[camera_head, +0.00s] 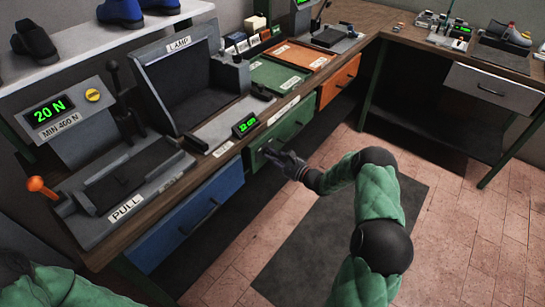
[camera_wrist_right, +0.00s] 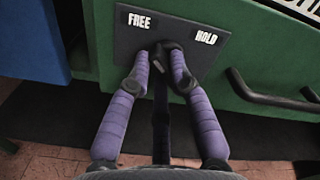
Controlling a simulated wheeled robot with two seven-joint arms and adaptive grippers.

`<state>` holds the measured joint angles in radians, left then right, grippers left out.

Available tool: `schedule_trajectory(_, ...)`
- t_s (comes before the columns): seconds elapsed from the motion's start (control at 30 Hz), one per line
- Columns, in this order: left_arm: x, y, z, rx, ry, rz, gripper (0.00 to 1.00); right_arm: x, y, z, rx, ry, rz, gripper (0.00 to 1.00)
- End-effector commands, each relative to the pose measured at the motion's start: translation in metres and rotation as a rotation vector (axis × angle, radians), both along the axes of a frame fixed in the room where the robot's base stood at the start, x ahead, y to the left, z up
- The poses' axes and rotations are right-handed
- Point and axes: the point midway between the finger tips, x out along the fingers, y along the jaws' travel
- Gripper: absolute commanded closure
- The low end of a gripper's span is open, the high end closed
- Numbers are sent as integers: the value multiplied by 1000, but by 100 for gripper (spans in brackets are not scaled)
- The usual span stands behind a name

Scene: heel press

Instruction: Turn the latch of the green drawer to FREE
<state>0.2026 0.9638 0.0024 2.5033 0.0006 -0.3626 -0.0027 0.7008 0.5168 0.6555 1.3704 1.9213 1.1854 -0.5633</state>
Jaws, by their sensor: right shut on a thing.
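The green drawer (camera_head: 291,125) is closed under the bench, and its front fills much of the right wrist view (camera_wrist_right: 255,65). A dark latch plate (camera_wrist_right: 190,27) on it has a FREE label at the left and a HOLD label at the right. My right gripper (camera_head: 268,152) is at this drawer front. In the wrist view its two purple fingers (camera_wrist_right: 160,55) are shut on the small dark latch (camera_wrist_right: 172,46) near the plate's lower middle. The fingertips partly hide the latch, so I cannot tell which label it points to. My left gripper is out of view.
The green drawer's dark handle (camera_wrist_right: 262,97) is right of the plate. A blue drawer (camera_head: 190,215) is to the left and an orange drawer (camera_head: 338,82) to the right. The bench top (camera_head: 228,142) juts above. A dark mat (camera_head: 320,250) lies on open floor.

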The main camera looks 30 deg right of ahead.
Motion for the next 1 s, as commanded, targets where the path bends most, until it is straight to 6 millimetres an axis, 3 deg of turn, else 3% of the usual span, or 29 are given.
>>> schedule_trajectory(0.1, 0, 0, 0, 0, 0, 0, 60, 0, 1, -1, 0, 1, 1, 100)
schedule_trajectory(0.13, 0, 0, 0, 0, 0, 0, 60, 0, 1, -1, 1, 1, 1, 73)
schedule_trajectory(0.2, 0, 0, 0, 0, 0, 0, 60, 0, 1, -1, 1, 1, 1, 55)
schedule_trajectory(0.67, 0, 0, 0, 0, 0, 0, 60, -8, -4, 0, 1, 1, -1, 55)
schedule_trajectory(1.0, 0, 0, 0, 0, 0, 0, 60, -65, -29, 0, 0, 2, -4, 55)
